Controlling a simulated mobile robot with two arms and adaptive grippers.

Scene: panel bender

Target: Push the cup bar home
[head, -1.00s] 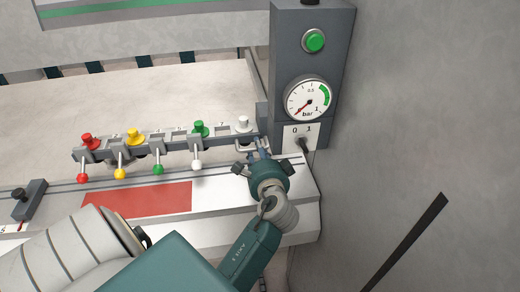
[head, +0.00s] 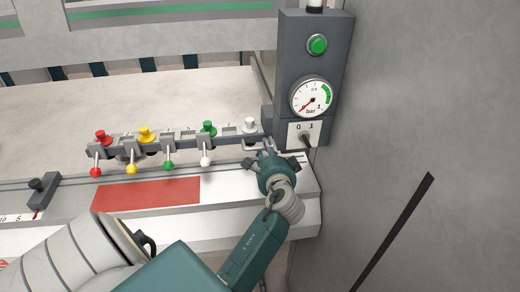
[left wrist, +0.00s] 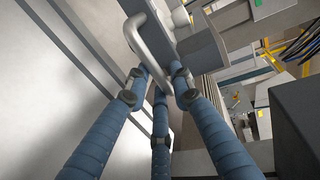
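The cup bar (head: 185,146) runs across the panel bender's bed, its right end close to the dark control post. It carries red (head: 103,137), yellow (head: 146,133), green (head: 209,128) and white (head: 249,125) cups, with ball-ended levers in front. A bent metal handle (left wrist: 153,50) shows in the left wrist view, near the bar's right end. My left gripper (head: 268,146) is at this handle. In the wrist view its three blue fingers (left wrist: 158,84) stand around the handle's lower end. Whether they grip it is unclear. My right gripper is out of view.
The dark post (head: 309,60) has a green button (head: 317,45), a gauge (head: 313,97) with its needle at the low end, and a 0/1 switch (head: 304,137). A red plate (head: 146,194) and a dark stop (head: 40,190) lie in front. A grey wall (head: 430,100) stands right.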

